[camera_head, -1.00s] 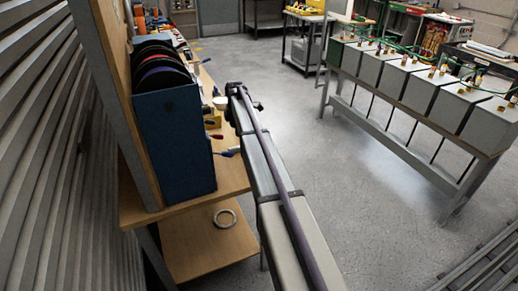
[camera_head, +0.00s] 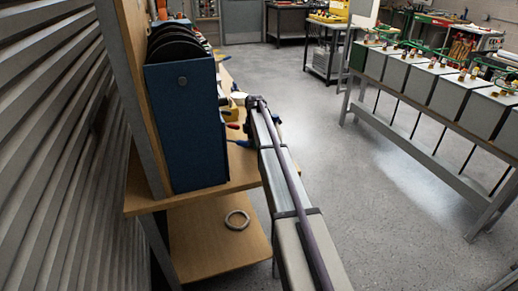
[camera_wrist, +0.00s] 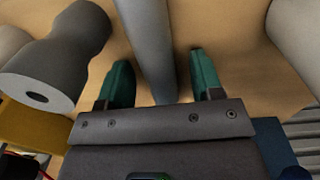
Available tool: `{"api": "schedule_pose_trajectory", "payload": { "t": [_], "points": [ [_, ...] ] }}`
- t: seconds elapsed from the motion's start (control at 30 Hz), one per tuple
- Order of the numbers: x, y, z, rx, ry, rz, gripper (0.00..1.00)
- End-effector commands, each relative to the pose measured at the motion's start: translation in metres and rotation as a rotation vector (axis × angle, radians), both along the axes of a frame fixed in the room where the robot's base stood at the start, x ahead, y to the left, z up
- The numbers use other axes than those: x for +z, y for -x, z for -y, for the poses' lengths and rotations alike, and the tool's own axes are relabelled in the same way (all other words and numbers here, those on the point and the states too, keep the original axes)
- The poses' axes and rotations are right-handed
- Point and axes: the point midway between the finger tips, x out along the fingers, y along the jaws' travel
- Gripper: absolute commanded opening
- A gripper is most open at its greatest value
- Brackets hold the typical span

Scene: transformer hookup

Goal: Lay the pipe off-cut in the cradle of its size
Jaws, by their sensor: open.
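In the wrist view, a smooth grey pipe-like cylinder (camera_wrist: 150,40) runs down from the top edge between the two green fingertips of my gripper (camera_wrist: 162,82). My gripper is open, with a visible gap on both sides of the cylinder. I cannot tell for sure whether this is the off-cut. A darker grey round piece (camera_wrist: 65,55) with a small black hole in its pale end lies left of the left finger. No cradle can be made out. In the head view my arm reaches to the bench, and its far end is too small to read.
The wooden bench (camera_head: 205,187) carries a blue rack (camera_head: 185,125) with dark discs. A ring (camera_head: 237,220) lies on its lower shelf. In the wrist view, another grey cylinder (camera_wrist: 298,35) is at right and a yellow block (camera_wrist: 35,125) at left. Open floor (camera_head: 370,170) separates the bench from grey boxes (camera_head: 440,90).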

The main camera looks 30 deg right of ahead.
Motion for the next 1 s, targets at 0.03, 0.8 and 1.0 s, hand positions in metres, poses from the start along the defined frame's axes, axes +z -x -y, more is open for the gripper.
{"api": "schedule_pose_trajectory", "payload": {
  "t": [0.03, 0.8, 1.0],
  "points": [
    [0.0018, 0.0002, -0.0001, 0.0, 0.0, 0.0, 0.61],
    [0.0025, 0.0002, 0.0, 0.0, 0.0, 0.0, 0.01],
    [0.0024, 0.0002, 0.0, 0.0, 0.0, 0.0, 0.01]
  ]
}}
